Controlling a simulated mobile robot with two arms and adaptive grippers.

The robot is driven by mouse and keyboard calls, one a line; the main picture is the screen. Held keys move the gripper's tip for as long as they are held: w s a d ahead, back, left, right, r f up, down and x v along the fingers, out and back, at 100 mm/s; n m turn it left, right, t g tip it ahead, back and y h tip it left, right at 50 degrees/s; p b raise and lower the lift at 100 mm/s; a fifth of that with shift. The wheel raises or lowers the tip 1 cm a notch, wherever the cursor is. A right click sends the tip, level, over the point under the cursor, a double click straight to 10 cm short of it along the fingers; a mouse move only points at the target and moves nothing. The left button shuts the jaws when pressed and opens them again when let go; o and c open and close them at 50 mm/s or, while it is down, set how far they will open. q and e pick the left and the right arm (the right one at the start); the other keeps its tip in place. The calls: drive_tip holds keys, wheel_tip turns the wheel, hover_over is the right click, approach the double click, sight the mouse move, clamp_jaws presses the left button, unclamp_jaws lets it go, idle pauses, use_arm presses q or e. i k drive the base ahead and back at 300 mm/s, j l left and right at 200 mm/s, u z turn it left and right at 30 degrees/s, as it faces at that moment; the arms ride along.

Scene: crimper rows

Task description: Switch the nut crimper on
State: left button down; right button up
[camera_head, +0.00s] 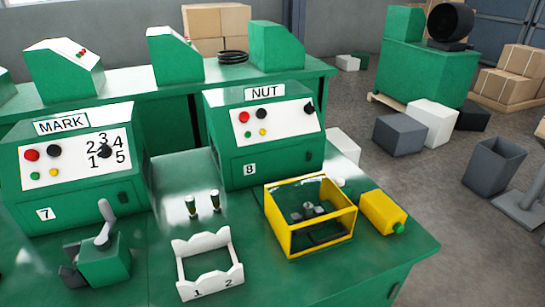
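The nut crimper's green control box (250,170) stands upright on the green bench, with a white "NUT" label on top and an "8" on its front. Its white panel has a red button (244,117), a black knob (262,114), a small green light or button (249,134), a small yellow one (263,132) and a black rotary knob (309,108) at right. Whether the machine is on cannot be told. A yellow-framed, clear-sided enclosure (350,222) stands in front, with a dark and grey mechanism inside. Neither gripper is in view.
A similar "MARK" box (65,190) stands left, with a numbered dial. On the bench are a green lever device (105,262), a white numbered rack (207,240), two small dark-handled pieces (203,203) and a yellow box (378,208) with a green button. Grey and white blocks lie on the floor.

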sight(309, 108)
drive_tip(key=l+u, duration=0.8)
drive_tip(key=k+l+u, duration=0.1)
drive_tip(key=l+u, duration=0.3)
